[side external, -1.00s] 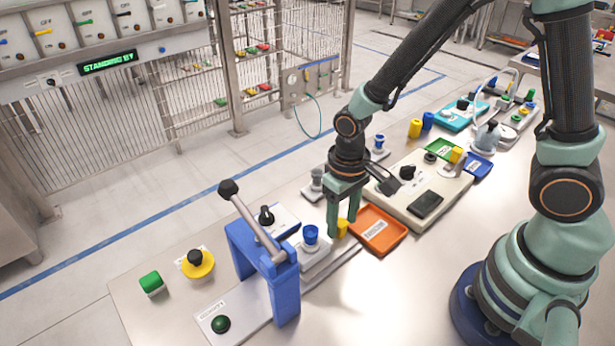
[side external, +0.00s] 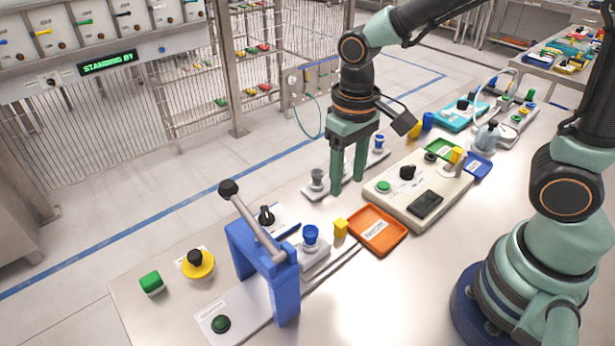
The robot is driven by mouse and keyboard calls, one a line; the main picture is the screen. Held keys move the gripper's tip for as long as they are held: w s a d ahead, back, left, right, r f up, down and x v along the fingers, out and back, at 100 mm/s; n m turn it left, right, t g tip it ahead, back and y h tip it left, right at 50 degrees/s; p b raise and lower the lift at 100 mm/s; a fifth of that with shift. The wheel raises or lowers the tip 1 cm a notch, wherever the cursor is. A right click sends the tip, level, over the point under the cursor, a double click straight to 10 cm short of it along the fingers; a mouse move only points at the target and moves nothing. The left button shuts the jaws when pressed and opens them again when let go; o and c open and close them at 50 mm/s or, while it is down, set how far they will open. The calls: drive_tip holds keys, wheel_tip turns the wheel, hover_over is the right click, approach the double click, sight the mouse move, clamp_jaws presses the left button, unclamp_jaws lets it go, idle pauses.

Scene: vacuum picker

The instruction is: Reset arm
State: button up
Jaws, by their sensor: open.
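My gripper (side external: 348,188) is open and empty, with its two green fingers pointing down above the table's middle. It hangs between a grey-topped fitting on a light plate and the beige control box (side external: 418,190). A small yellow block (side external: 340,228) sits on the table beside the orange tray (side external: 377,230), in front of my gripper and apart from it. My arm reaches in from the right, its upper part cut off by the top edge.
A blue press frame (side external: 285,290) with a long lever (side external: 255,225) stands at the front left. A yellow-based knob (side external: 197,265) and a green button block (side external: 152,283) lie left of it. Blue (side external: 480,166) and teal (side external: 462,116) trays are farther back.

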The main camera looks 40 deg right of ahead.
drive_tip(key=s+d+r+t, duration=0.2)
drive_tip(key=d+r+t, duration=0.3)
drive_tip(key=d+r, duration=0.3)
wheel_tip(320, 180, up, 2)
drive_tip(key=shift+d+r+t, duration=0.2)
drive_tip(key=shift+d+t, duration=0.1)
drive_tip(key=shift+d, duration=0.05)
